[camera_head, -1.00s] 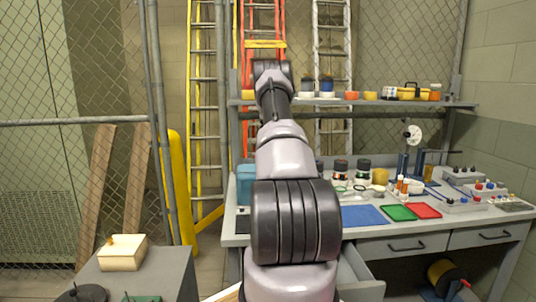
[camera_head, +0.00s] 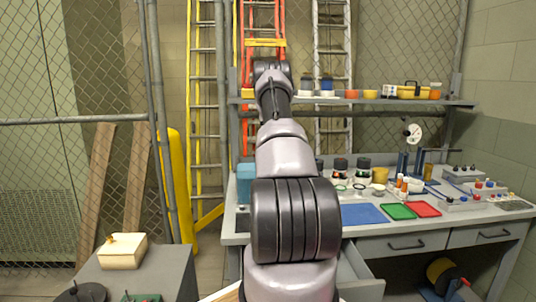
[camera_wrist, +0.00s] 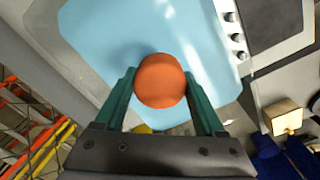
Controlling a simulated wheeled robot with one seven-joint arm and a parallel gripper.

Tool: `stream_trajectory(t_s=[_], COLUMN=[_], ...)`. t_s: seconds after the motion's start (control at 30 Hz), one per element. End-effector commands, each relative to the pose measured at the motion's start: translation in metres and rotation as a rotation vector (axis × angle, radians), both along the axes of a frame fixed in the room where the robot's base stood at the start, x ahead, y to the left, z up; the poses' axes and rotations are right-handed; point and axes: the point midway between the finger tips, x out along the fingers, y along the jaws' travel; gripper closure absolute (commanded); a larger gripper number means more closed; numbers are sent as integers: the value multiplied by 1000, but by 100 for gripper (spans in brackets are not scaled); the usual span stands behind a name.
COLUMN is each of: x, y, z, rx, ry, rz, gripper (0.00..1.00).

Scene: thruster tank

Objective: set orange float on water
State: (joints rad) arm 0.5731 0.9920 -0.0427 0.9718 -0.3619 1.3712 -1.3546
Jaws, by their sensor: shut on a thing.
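In the wrist view, my gripper (camera_wrist: 160,88) is shut on the orange float (camera_wrist: 160,80), a round orange piece held between two green fingers. Below it lies the tank's light blue water (camera_wrist: 110,30), inside a pale, clear-looking rim (camera_wrist: 50,48). The float appears over the near part of the water; I cannot tell how high above the surface it is. In the head view my arm hides the gripper and the float. A blue box-like thing (camera_head: 246,182) shows at the left of the workbench, partly behind my arm.
The workbench (camera_head: 400,232) holds a blue mat (camera_head: 363,214), a green tray (camera_head: 398,211), a red tray (camera_head: 424,209) and several jars. A shelf (camera_head: 455,102) runs above. A cream box (camera_head: 122,252) sits on a grey cabinet at the lower left. A drawer stands open.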

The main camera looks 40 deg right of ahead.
Motion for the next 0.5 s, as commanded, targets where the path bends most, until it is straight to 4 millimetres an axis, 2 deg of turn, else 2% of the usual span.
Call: stream_trajectory(t_s=[0.5], x=[0], y=[0], z=[-22], rx=[1], ry=[1], rz=[0], gripper=[80])
